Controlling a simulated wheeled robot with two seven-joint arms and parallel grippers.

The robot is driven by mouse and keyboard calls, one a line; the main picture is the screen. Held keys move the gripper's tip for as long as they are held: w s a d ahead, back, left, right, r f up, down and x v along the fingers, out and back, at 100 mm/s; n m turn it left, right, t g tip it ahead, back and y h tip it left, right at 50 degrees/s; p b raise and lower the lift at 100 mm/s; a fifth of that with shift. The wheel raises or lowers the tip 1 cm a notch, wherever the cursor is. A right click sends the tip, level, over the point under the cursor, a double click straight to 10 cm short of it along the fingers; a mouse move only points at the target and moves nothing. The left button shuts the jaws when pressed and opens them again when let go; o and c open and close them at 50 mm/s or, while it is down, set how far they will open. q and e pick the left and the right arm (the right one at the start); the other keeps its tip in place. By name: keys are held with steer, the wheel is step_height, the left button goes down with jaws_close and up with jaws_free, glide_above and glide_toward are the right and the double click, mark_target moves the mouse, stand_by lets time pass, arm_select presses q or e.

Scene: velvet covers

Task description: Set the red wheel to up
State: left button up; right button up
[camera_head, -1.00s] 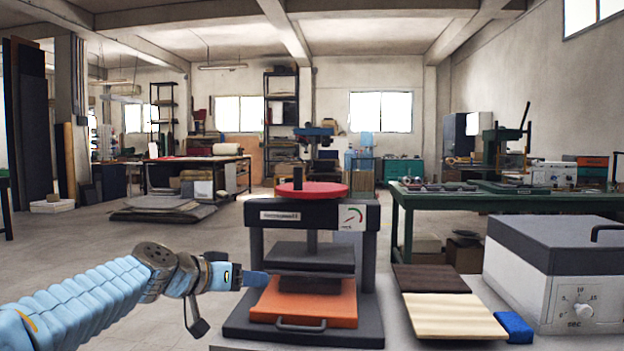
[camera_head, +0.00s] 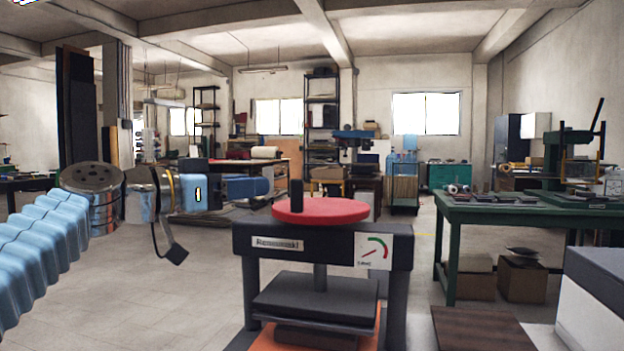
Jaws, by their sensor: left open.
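The red wheel (camera_head: 335,212) lies flat on top of a dark press frame (camera_head: 300,240) in the middle of the head view. A black upright knob (camera_head: 296,196) stands on the wheel's left part. A gauge (camera_head: 375,252) with a red needle and a green arc is on the frame's front right. Below, a dark pressing plate (camera_head: 315,296) hangs over an orange tray (camera_head: 262,331). My left gripper (camera_head: 262,188) points right at about knob height, just left of the knob and apart from it in the picture. It is open and seems empty. My right gripper is out of view.
A brown board (camera_head: 480,328) lies right of the press, beside a grey-topped box (camera_head: 596,270). A green workbench (camera_head: 530,212) with tools stands behind on the right. Open floor (camera_head: 180,300) lies left of the press.

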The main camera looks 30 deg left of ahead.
arm_select(q)
steer(key=p, duration=0.3)
glide_above(305, 210)
steer(key=shift+w, duration=0.1)
jaws_close()
